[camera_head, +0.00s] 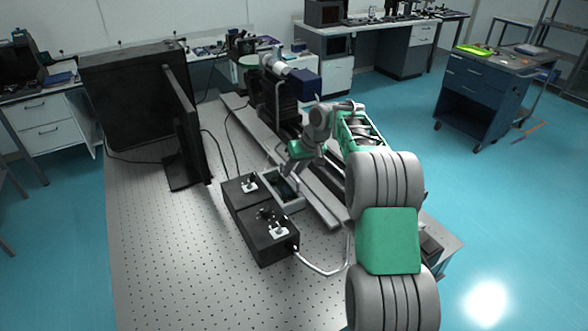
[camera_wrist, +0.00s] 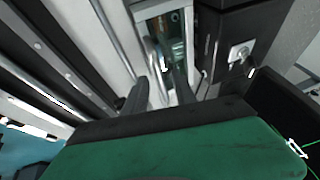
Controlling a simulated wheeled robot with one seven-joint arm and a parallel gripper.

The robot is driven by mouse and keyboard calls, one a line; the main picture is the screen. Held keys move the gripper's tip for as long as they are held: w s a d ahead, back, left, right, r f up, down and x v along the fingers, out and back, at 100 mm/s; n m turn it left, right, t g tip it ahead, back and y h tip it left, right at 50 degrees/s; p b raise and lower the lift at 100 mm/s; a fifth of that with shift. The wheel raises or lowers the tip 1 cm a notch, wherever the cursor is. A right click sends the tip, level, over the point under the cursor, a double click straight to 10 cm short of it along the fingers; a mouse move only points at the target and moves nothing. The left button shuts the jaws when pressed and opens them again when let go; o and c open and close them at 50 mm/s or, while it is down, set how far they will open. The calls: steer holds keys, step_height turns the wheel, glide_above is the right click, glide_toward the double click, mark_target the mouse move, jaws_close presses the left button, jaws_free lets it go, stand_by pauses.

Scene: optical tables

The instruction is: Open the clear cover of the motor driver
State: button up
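The motor driver (camera_head: 289,203) is a light grey box with a dark interior showing through its top, on the optical table beside two black boxes. It also shows at the top centre of the wrist view (camera_wrist: 176,22). I cannot make out the edges of its clear cover. My gripper (camera_head: 290,170) is at the far end of the driver, pointing down. In the wrist view its two dark fingers (camera_wrist: 160,84) are apart, with a pale rim of the driver showing beyond the gap. I cannot tell whether a finger touches the cover.
Two black boxes with small switches, a near one (camera_head: 268,242) and a far one (camera_head: 240,192), stand left of the driver. A long metal rail (camera_head: 318,203) runs on its right. A black monitor (camera_head: 187,130) stands to the left. The perforated table (camera_head: 165,255) is clear at front left.

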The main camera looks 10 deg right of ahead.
steer(key=shift+f, duration=0.1)
steer(key=shift+c, duration=0.2)
jaws_close()
stand_by(1.2)
